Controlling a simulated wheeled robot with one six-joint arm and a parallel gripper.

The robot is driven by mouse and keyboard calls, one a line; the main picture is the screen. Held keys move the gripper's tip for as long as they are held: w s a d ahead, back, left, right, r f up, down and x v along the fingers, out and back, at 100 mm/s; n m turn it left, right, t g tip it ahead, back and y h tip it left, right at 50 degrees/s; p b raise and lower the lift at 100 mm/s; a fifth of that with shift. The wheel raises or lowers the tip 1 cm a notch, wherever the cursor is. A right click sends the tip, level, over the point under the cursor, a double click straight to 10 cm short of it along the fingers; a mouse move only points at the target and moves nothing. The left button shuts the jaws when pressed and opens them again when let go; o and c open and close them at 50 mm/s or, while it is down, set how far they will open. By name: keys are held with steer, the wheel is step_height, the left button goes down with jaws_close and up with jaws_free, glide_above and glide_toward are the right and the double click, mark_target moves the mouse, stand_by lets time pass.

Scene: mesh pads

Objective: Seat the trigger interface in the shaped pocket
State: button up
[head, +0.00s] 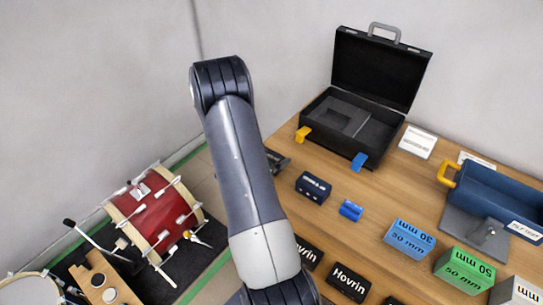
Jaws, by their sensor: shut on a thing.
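An open black case (327,133) stands at the back of the table with its lid up. Grey foam (365,124) inside it has a shaped pocket (343,118), which looks empty. A small dark navy box (313,186) with pale marks on its front lies on the table in front of the case; I cannot tell whether it is the trigger interface. My arm hides most of my gripper. A dark grey piece beside the arm, left of the navy box, may be part of the gripper. Its fingertips and anything between them are hidden.
A yellow latch (302,134) and a blue latch (359,161) stick out at the case front. A small blue item (350,210), lettered blocks (410,239) and a blue bin (500,199) take up the right. A red drum (155,218) stands left of the table.

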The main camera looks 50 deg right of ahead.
steer(key=shift+f, duration=0.25)
steer(key=shift+f, duration=0.15)
steer(key=o, duration=0.9)
